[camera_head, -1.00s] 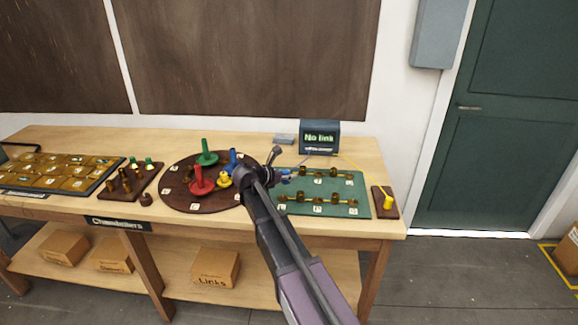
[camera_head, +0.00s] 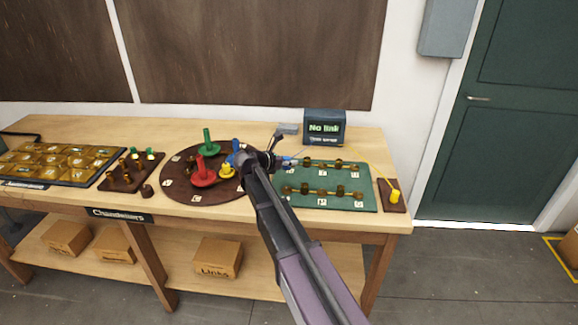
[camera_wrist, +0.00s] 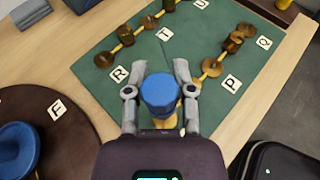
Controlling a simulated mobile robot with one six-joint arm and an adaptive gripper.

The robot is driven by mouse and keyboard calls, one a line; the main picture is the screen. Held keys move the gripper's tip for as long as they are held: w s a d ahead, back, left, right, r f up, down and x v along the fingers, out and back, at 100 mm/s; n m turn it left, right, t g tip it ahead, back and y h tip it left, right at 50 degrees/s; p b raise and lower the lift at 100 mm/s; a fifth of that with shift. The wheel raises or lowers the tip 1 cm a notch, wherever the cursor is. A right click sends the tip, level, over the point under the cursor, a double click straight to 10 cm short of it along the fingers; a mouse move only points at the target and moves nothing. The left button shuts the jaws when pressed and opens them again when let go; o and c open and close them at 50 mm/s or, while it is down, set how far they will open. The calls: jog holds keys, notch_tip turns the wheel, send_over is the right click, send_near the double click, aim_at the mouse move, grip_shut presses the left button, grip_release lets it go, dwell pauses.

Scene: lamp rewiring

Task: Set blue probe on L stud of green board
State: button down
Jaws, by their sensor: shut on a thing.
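The blue probe (camera_wrist: 160,92) is between my gripper's fingers (camera_wrist: 160,85) in the wrist view, and the gripper is shut on it. In the head view the blue probe (camera_head: 287,161) shows at the left end of the green board (camera_head: 300,201). The board carries two rows of brass studs joined by yellow links, with letter tiles R, T, U, P and Q readable in the wrist view. A brass part (camera_wrist: 166,123) shows just below the probe; whether they touch is unclear. The L tile is hidden in the wrist view.
A round brown board (camera_head: 174,190) with red, green, blue and yellow pieces lies left of the green board. A display (camera_head: 324,128) reading "No link" stands behind. A yellow probe (camera_head: 394,196) with a wire sits on a small stand at right.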

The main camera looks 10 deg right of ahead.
aim_at(290, 188)
jog(key=shift+f+b, duration=0.7)
jog(key=shift+f, duration=0.2)
jog(key=shift+f, duration=0.1)
jog(key=shift+f+b, duration=3.3)
jog(key=shift+b, duration=0.1)
jog(key=shift+f+b, duration=0.6)
jog(key=shift+f, duration=0.05)
jog(key=shift+c, duration=2)
grip_release()
jog(key=shift+s+r, duration=0.1)
jog(key=shift+r, duration=0.05)
